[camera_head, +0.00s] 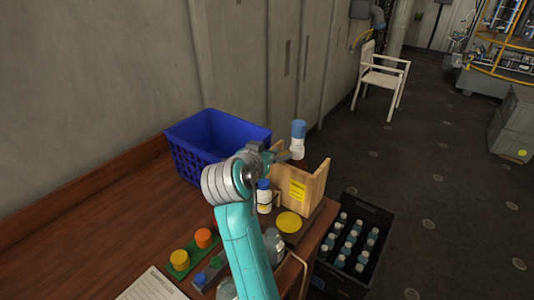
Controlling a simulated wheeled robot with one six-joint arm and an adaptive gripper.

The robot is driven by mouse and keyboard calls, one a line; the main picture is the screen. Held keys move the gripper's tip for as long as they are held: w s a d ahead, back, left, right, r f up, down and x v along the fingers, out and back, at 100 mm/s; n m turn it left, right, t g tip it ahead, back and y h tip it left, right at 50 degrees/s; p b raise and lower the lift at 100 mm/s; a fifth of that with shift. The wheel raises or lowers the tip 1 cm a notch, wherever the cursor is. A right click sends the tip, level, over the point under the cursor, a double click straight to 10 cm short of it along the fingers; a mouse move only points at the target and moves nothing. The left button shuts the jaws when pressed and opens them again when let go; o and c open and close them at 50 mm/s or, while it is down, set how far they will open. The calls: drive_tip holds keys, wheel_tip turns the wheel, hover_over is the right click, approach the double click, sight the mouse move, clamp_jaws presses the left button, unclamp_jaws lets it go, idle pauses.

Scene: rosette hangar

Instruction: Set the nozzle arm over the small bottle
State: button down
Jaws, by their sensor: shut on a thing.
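A small white bottle (264,199) with a blue cap stands upright on the wooden bench, just left of a pale wooden stand (311,186) with a yellow label. A larger white bottle (298,147) with a blue cap shows above and behind the stand. My gripper (286,157) is above the stand's left side, its dark fingers close to the larger bottle's lower left side. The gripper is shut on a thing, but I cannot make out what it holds. I cannot clearly pick out the nozzle arm. My arm hides part of the bench.
A blue basket (190,160) stands at the back left. A yellow disc (289,222) lies in front of the stand. Orange and yellow round pieces (203,238) sit on a green strip. A black crate (371,216) of bottles is right of the bench.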

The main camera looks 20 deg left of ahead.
drive_tip(key=shift+f, duration=0.1)
drive_tip(key=c, duration=0.9)
unclamp_jaws()
drive_tip(key=shift+o, duration=0.2)
drive_tip(key=v, duration=1.2)
drive_tip(key=shift+s+d, duration=0.1)
